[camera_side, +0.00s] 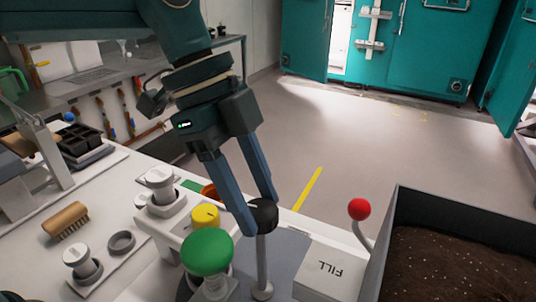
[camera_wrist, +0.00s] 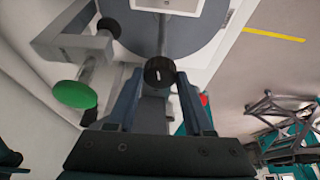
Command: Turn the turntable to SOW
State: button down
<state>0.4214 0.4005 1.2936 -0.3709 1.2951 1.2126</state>
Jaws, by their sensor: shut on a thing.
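The turntable is a grey disc (camera_side: 287,246) at the lower middle of the side view; it also shows at the top of the wrist view (camera_wrist: 193,48). A black round knob (camera_side: 263,210) with a white mark tops a thin upright post on it. My gripper (camera_side: 260,219) comes down from above, its two blue fingers shut on the knob, one on either side. In the wrist view the knob (camera_wrist: 158,72) sits between the fingertips. A white block lettered FILL (camera_side: 328,268) lies just right of the disc, its letters upside down. I see no SOW lettering.
A green mushroom button (camera_side: 206,252) and a yellow knob (camera_side: 205,216) stand close left of the post. A red-ball lever (camera_side: 359,209) and a dark-walled soil tray (camera_side: 392,235) are at right. A brush (camera_side: 65,220) lies at left. The floor behind is clear.

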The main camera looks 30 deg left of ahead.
jog(key=shift+w+m+g, duration=0.1)
jog(key=shift+m+g, duration=0.3)
jog(key=shift+m, duration=0.7)
jog(key=shift+c, duration=1.5)
grip_release()
jog(key=shift+r, duration=0.1)
jog(key=shift+v, duration=2.5)
